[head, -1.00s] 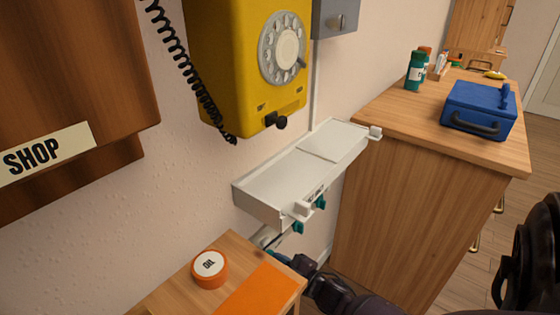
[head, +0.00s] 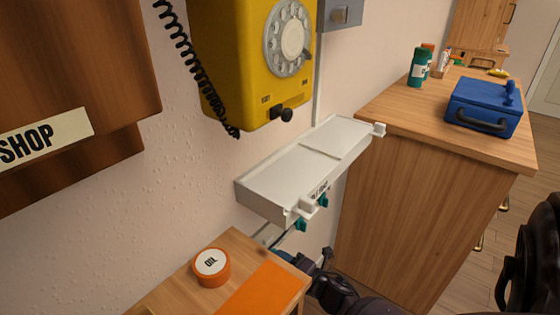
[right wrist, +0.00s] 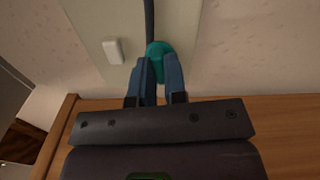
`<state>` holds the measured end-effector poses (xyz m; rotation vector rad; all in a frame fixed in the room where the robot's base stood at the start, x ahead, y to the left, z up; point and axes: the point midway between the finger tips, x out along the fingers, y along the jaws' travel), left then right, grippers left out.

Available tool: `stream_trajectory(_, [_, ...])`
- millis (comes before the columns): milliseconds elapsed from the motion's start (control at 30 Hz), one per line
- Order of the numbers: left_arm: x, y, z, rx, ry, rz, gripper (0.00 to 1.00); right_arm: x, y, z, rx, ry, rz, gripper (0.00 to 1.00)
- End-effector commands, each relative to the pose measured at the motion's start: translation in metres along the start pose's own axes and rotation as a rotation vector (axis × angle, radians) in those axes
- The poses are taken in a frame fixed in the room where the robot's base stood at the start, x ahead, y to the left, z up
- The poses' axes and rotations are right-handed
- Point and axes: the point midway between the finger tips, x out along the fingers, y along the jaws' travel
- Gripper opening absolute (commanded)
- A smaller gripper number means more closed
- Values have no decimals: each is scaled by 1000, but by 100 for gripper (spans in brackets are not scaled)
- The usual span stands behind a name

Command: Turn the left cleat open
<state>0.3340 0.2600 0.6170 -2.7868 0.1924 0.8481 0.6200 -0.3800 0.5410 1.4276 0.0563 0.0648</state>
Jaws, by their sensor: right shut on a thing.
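In the head view, teal pieces (head: 300,225) hang below the shelf front near a white knob (head: 308,204). I cannot tell which piece is held there. My left gripper is not in view.
A wooden top (head: 190,290) with an orange tin (head: 212,268) and an orange mat (head: 262,290) is close to the gripper's left. A yellow dial phone (head: 235,70) hangs above the shelf. A wooden counter (head: 420,120) with a blue box (head: 484,106) stands at right.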

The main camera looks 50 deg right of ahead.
Motion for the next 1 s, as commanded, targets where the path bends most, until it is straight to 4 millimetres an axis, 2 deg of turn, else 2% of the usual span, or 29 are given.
stream_trajectory(400, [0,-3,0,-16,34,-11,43,-2,-2,1,-238,-2,-5,0])
stream_trajectory(1000, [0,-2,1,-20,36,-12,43,-1,-1,2,-291,-3,-3,0])
